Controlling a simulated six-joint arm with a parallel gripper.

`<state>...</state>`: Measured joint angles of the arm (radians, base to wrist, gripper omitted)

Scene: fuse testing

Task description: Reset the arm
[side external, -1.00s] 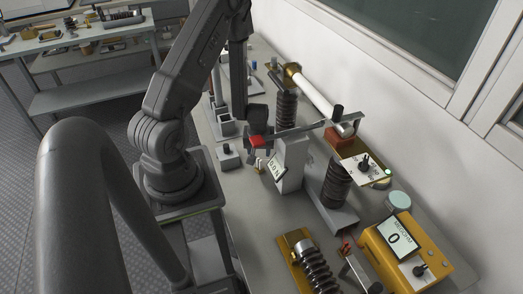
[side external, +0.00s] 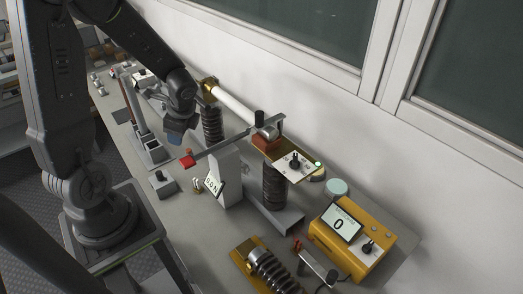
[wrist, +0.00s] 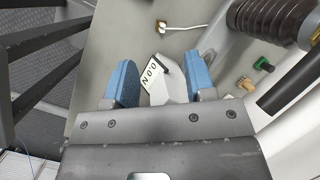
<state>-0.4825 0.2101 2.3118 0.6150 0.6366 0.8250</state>
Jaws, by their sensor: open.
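My gripper (side external: 178,136) is open and empty, with blue finger pads. In the side view it hangs behind and above the red-ended tip (side external: 187,159) of a long metal lever (side external: 225,142), apart from it as far as I can tell. In the wrist view my gripper (wrist: 160,80) has its two blue pads spread wide. A white force gauge post (wrist: 172,80) shows between them, farther off; its screen seems to read 0.0 N. The same gauge (side external: 228,178) stands under the lever in the side view.
A white fuse tube (side external: 236,110) lies across ribbed dark insulators (side external: 274,187). A yellow meter (side external: 372,250) showing 0 stands at the right front. Another insulator on a brass plate (side external: 247,257) is at the front. A wall with windows bounds the bench behind.

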